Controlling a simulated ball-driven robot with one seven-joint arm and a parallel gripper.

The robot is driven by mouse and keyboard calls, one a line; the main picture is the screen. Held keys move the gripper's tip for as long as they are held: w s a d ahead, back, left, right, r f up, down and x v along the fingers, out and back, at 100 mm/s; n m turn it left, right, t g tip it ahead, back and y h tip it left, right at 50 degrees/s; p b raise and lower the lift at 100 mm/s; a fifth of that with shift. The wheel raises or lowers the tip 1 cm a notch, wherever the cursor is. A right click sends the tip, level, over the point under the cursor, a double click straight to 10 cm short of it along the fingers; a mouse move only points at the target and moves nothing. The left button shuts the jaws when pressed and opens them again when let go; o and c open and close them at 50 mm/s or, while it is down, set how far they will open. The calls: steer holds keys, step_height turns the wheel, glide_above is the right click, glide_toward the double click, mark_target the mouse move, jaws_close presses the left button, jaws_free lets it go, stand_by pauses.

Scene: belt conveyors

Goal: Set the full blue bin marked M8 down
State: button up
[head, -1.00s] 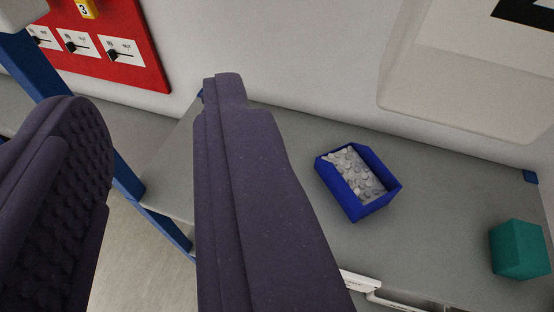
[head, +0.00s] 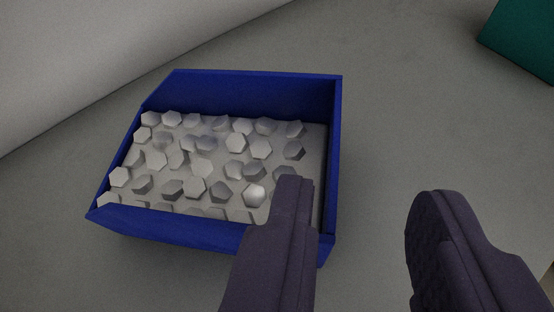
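The blue bin (head: 240,92) sits on the grey tabletop (head: 400,100), left of centre, full of pale grey hexagonal pieces. No M8 mark can be read on it. My gripper (head: 365,190) is open and empty, with its two dark fingers well apart. In the picture the left finger overlaps the bin's near right corner and the contents there. The right finger is over bare tabletop to the right of the bin. The bin's right wall shows between the fingers. I cannot tell whether the left finger touches the bin.
A teal block (head: 525,40) stands at the top right, apart from the bin. A pale wall (head: 60,60) rises behind the table at the upper left. The tabletop to the right of the bin is clear.

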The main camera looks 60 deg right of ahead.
mark_target(335, 151)
steer(key=x, duration=0.2)
steer(key=b+x, duration=0.1)
steer(key=x, duration=0.2)
steer(key=b+x, duration=0.1)
steer(key=x, duration=0.1)
steer(key=shift+w+d+f, duration=0.15)
steer(key=shift+w+f, duration=0.1)
steer(key=shift+w, duration=0.2)
steer(key=shift+c, duration=0.2)
jaws_close()
stand_by(0.7)
